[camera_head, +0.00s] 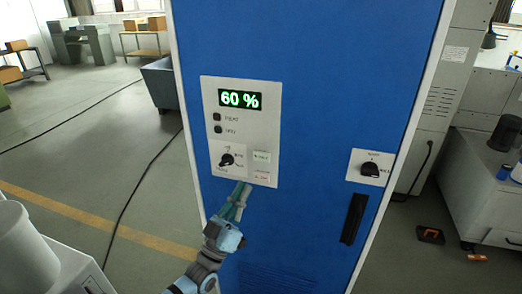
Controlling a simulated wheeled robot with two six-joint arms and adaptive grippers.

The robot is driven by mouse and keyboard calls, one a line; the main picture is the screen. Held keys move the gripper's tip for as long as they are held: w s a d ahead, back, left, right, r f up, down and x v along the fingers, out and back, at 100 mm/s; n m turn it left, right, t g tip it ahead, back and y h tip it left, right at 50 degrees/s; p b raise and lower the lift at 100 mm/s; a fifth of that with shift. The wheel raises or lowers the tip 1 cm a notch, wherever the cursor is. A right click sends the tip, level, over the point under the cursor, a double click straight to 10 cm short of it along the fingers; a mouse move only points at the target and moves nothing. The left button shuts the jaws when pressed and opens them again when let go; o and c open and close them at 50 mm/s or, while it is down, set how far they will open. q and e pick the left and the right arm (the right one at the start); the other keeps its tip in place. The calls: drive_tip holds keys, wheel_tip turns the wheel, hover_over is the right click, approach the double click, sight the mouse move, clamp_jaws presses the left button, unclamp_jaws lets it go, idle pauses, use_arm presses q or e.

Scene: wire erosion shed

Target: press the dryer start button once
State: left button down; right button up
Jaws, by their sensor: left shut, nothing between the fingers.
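The blue dryer cabinet (320,60) stands upright in front of me. Its white control panel (270,100) has a green "60 %" display (240,99), two small dark round or square spots with labels, and a black knob (227,160). Right of the knob sit two small pale squares, one with green lettering (262,157) and one below with red lettering (262,177). Their lettering is too small to read, so I cannot tell which is the start button. My left gripper (240,190) is shut and empty, its tips at the panel's lower edge, below the squares. Contact cannot be told. My right gripper is out of view.
A second white plate with a black knob (370,169) and a black handle (353,219) are on the cabinet's right side. A dark cable (135,185) runs over the floor at left. Grey machines stand at right, and benches at the far left.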

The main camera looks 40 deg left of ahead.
sight(261, 156)
use_arm(q)
drive_tip(key=r, duration=0.1)
drive_tip(key=r+t, duration=0.1)
drive_tip(key=r, duration=0.1)
drive_tip(key=shift+s, duration=0.35)
drive_tip(key=shift+f, duration=0.1)
drive_tip(key=w+a+b, duration=0.1)
drive_tip(key=w+b, duration=0.1)
drive_tip(key=w+a+b, duration=0.1)
drive_tip(key=w+b, duration=0.1)
drive_tip(key=w, duration=0.1)
drive_tip(key=w+b, duration=0.2)
drive_tip(key=w, duration=0.1)
drive_tip(key=shift+w+a, duration=0.2)
drive_tip(key=shift+a, duration=0.2)
drive_tip(key=shift+b, duration=0.35)
idle(0.4)
drive_tip(key=shift+w+a, duration=0.15)
drive_tip(key=shift+w, duration=0.25)
